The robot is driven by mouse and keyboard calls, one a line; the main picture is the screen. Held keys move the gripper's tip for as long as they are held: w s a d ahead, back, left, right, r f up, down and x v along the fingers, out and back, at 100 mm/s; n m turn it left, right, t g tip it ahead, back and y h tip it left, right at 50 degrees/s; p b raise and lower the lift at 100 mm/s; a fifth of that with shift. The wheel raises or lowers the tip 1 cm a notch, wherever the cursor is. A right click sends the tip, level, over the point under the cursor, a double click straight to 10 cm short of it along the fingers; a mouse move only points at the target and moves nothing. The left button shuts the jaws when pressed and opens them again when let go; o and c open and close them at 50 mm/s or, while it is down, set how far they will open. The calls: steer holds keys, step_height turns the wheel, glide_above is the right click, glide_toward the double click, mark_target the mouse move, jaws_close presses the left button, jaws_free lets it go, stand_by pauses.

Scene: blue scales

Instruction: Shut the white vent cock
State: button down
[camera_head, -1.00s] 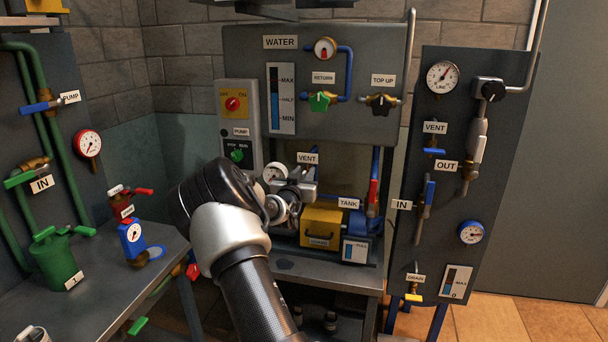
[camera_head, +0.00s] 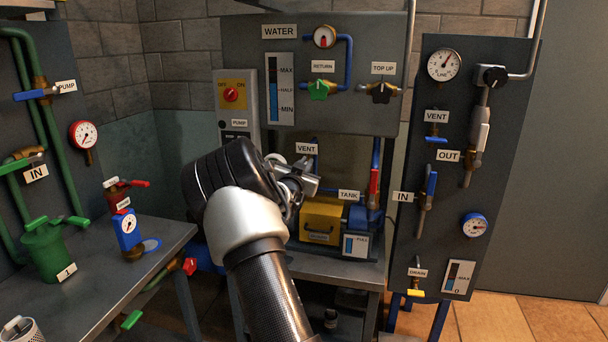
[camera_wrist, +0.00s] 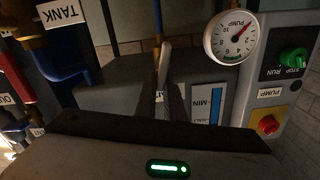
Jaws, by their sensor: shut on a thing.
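The vent cock's own body is hidden in the head view, behind my wrist and gripper (camera_head: 305,180), just below the VENT label (camera_head: 306,148). In the wrist view a pale, whitish lever (camera_wrist: 166,60) stands between the dark fingers of my gripper (camera_wrist: 163,98). The jaws are closed on this lever. The wrist view is turned over, with its labels upside down. How far the cock is turned cannot be told.
A yellow box (camera_head: 321,219) and blue TANK pump sit just below my gripper. The pump gauge (camera_wrist: 231,38) and pump switch box (camera_wrist: 275,75) are close by. A right-hand panel (camera_head: 470,190) carries another VENT valve with a blue handle (camera_head: 436,139).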

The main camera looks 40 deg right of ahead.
steer(key=shift+s+d+f+m+b, duration=0.35)
steer(key=shift+m+b, duration=0.8)
steer(key=shift+m, duration=1.35)
steer(key=shift+s+d+f+m+b, duration=0.15)
steer(key=shift+f+m+b, duration=0.4)
steer(key=shift+m+b, duration=1.3)
steer(key=shift+s+d+f+m+b, duration=0.25)
steer(key=shift+f+m+b, duration=0.25)
steer(key=shift+m, duration=2.65)
steer(key=c, duration=1.9)
jaws_free()
steer(key=shift+o, duration=0.2)
steer(key=shift+s+a, duration=0.1)
steer(key=p+v, duration=0.1)
steer(key=v, duration=1.6)
